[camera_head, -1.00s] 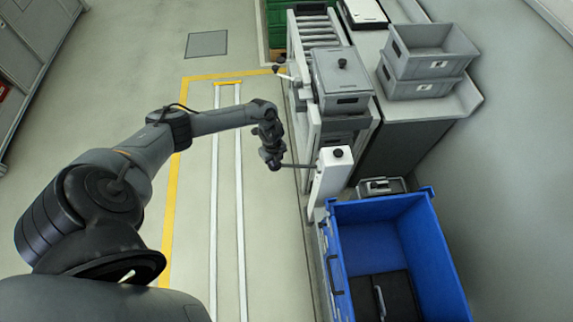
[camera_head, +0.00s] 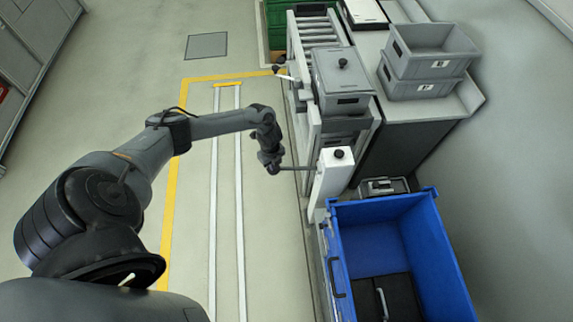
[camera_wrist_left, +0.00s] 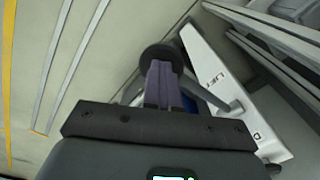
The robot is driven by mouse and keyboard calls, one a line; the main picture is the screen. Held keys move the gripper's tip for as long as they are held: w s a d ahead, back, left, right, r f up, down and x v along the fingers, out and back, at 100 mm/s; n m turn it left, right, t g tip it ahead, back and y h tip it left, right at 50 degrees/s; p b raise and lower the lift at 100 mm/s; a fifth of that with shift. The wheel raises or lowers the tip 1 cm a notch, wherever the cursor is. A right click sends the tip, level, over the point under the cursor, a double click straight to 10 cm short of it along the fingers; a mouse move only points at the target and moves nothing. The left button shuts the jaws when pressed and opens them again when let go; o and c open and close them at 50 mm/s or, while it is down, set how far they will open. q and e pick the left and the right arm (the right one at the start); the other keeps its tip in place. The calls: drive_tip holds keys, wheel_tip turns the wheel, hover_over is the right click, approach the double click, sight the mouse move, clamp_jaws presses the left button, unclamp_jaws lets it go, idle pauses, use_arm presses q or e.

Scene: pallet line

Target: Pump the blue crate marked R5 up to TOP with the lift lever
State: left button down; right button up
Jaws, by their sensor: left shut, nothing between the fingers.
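The blue crate (camera_head: 437,250) stands at the lower right of the head view, open at the top, with a dark handled case (camera_head: 386,300) inside. Its R5 mark and any TOP mark do not show. A white lift post (camera_head: 331,180) with a black knob stands at its far left corner; LIFT is printed on it in the left wrist view (camera_wrist_left: 207,72). The thin lift lever (camera_head: 298,168) sticks out leftward from the post. My left gripper (camera_head: 272,168) is shut and empty at the lever's outer end. In the wrist view its fingertips (camera_wrist_left: 163,70) overlap the lever's round black end (camera_wrist_left: 160,56); contact is unclear.
A roller conveyor (camera_head: 318,27) with a lidded grey box (camera_head: 342,80) lies beyond the post. Stacked grey crates (camera_head: 430,62) stand on the bench to the right. A small grey case (camera_head: 383,187) is behind the blue crate. The floor to the left is open.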

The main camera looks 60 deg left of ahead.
use_arm(q)
drive_tip(key=shift+s+f+b, duration=0.1)
drive_tip(key=shift+f+b, duration=0.25)
drive_tip(key=shift+f, duration=0.35)
drive_tip(key=shift+s+a+f+b, duration=0.1)
drive_tip(key=shift+s+f+b, duration=0.05)
drive_tip(key=shift+f+b, duration=0.6)
drive_tip(key=shift+f, duration=0.1)
drive_tip(key=shift+f, duration=0.15)
drive_tip(key=shift+f+b, duration=0.55)
drive_tip(key=shift+f, duration=0.2)
